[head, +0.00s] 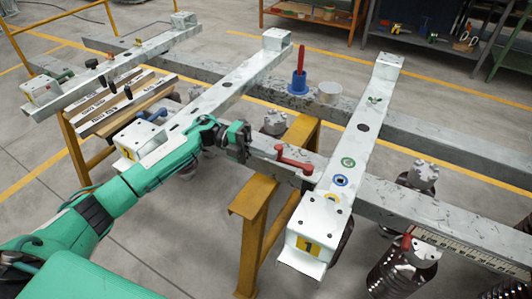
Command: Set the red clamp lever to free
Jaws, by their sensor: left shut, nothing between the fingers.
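A red lever (293,160) lies roughly level along the near grey beam (318,168), just left of the white crossbar marked 1 (345,165). My left gripper (243,143) is shut and empty. It is above the same beam, to the left of the red lever, and looks apart from it. The green arm reaches in from the lower left. A second red handle (301,57) stands upright in a blue base (298,82) on the far beam. My right gripper is not in view.
Two more white crossbars (230,85) lie to the left. A board with black knobs and labels (120,97) sits at the left. A yellow-brown stand (262,200) supports the near beam. Springs (388,275) are at the lower right. Shelves (425,35) stand at the back.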

